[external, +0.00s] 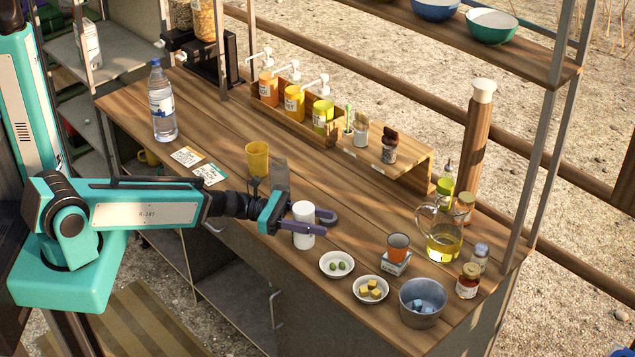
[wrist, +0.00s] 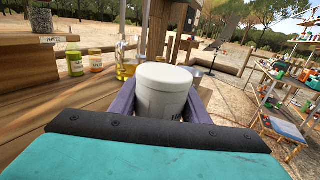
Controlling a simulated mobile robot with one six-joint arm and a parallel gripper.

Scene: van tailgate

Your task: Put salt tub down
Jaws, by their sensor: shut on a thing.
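The salt tub (external: 303,229) is a white cylinder with a white lid, upright between the purple fingers of my gripper (external: 310,222). In the wrist view the tub (wrist: 163,92) fills the space between the two fingers of my gripper (wrist: 160,102), which is shut on it. The tub is over the front part of the wooden counter (external: 225,185), near its front edge. I cannot tell whether its base touches the wood. A finger hides part of its side, and any label is not readable.
A bowl with green olives (external: 337,265) and a bowl with yellow cubes (external: 371,290) sit just right of the tub. A yellow cup (external: 257,159) is behind my gripper. The middle counter is clear.

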